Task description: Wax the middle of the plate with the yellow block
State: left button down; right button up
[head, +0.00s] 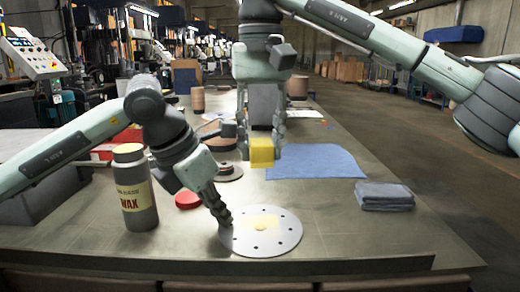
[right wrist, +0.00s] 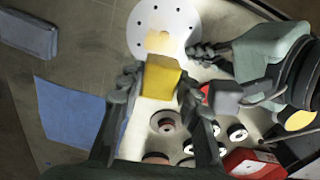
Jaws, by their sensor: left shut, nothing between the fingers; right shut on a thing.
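The plate (head: 284,236) is a light grey disc with a ring of small dark holes, lying flat near the front of the table. A pale yellow patch (head: 260,222) shows at its middle. The plate is also at the top of the right wrist view (right wrist: 180,18). My left gripper (head: 224,217) is shut and empty, its fingertips at the plate's left edge; I cannot tell if they press on it. My right gripper (head: 263,138) is shut on the yellow block (head: 262,153), held in the air beyond the plate. The block shows between the fingers in the right wrist view (right wrist: 160,78).
A grey wax bottle (head: 136,200) stands left of the plate, with a red lid (head: 188,200) nearby. Flap discs (head: 228,172) lie behind. A blue cloth (head: 330,162) lies flat, and a folded cloth (head: 384,197) is at the right. The table's front right is clear.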

aim_at(260, 142)
pick_arm(q)
jog(key=shift+a, duration=0.1)
